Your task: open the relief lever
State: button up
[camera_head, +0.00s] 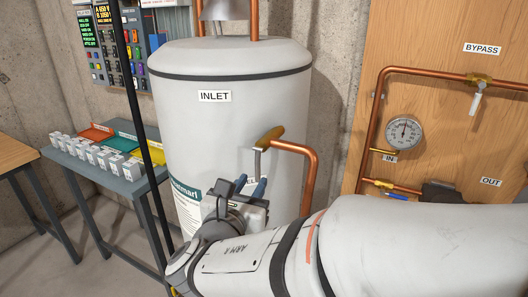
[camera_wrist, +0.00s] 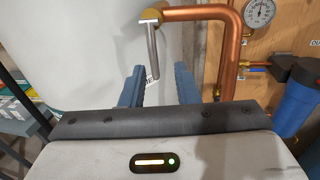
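A grey lever (camera_head: 257,162) hangs straight down from a brass valve (camera_head: 270,136) on the side of the white tank (camera_head: 225,115). A white label (camera_head: 251,180) below it is mostly hidden, so I cannot read it in full. In the wrist view the lever (camera_wrist: 152,45) hangs ahead of and above my gripper (camera_wrist: 158,78), roughly in line with the gap between the fingers. The two blue fingers are apart, with nothing held between them. In the head view my gripper (camera_head: 251,185) is just below the lever; contact is not visible.
A copper pipe (camera_head: 310,170) bends down right of the valve, close to the right finger. A wooden panel (camera_head: 350,175) at right carries a gauge (camera_head: 403,132), pipes and a bypass valve (camera_head: 478,97). A grey table (camera_head: 110,182) with boxes stands left.

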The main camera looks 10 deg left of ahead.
aim_at(256, 166)
jog(key=w+p, duration=0.1)
jog(key=w, duration=0.6)
jog(key=shift+w+d+r, duration=0.1)
jog(key=shift+w+r, duration=0.05)
jog(key=shift+w, duration=0.2)
jog(key=shift+c, duration=0.3)
grip_shut()
